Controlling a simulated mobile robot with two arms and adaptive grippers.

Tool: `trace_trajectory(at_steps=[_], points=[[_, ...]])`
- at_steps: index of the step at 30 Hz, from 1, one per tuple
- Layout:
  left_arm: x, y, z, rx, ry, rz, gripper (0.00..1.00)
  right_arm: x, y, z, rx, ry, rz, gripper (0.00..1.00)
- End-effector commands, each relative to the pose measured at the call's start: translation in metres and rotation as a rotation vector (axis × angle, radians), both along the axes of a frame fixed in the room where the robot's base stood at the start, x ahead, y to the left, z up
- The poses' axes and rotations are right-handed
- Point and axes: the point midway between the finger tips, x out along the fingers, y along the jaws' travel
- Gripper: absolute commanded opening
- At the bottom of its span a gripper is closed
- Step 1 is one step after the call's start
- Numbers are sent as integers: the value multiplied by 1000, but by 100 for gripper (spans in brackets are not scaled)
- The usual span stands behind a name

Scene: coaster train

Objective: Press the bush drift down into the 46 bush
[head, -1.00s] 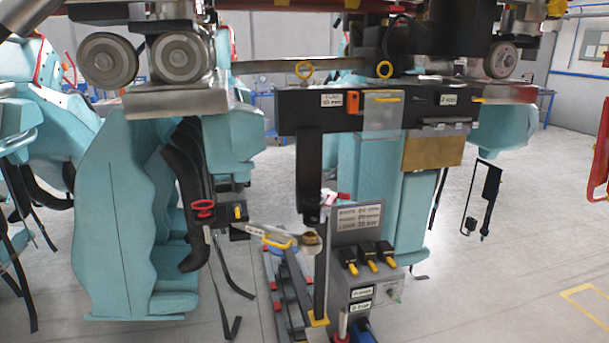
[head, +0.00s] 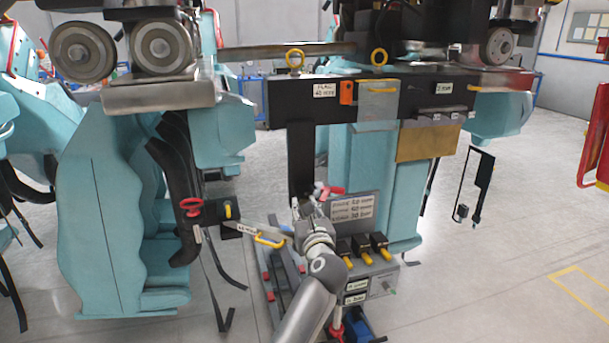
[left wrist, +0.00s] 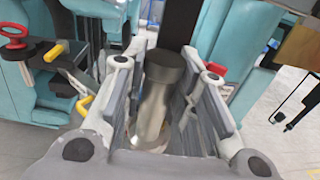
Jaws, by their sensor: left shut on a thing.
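The bush drift (left wrist: 153,105) is a silver metal rod with a dark round head, seen in the left wrist view. My left gripper (left wrist: 165,85) has its fingers on both sides of it and is shut on it. In the head view the left gripper (head: 314,218) is in front of the black upright, at the right end of a grey metal arm (head: 252,231) with a yellow handle. The 46 bush is hidden behind the gripper in the head view, and I cannot tell whether the drift touches it. My right gripper is not in view.
A black crossbeam (head: 420,88) with a black upright (head: 301,160) stands close behind the gripper. A grey control box (head: 372,275) with black-and-yellow switches is just to the right. A red knob (head: 191,207) is at left. Teal seats (head: 120,220) stand further left. Open floor lies right.

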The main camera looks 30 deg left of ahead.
Motion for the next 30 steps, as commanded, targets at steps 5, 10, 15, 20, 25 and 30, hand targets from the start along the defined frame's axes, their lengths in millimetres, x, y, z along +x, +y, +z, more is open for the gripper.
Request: trace_trajectory(at_steps=[5, 10, 15, 20, 25, 30], points=[[30, 21, 42, 1, -6, 87, 0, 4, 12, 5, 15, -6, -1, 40], [44, 29, 62, 2, -4, 126, 0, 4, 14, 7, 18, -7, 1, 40], [47, 32, 65, 3, -3, 136, 0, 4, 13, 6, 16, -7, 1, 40], [46, 32, 59, 3, -3, 136, 0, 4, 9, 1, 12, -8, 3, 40], [46, 31, 47, 3, -2, 135, 0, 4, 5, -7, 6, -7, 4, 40], [46, 32, 34, 4, -3, 135, 0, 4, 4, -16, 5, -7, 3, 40]])
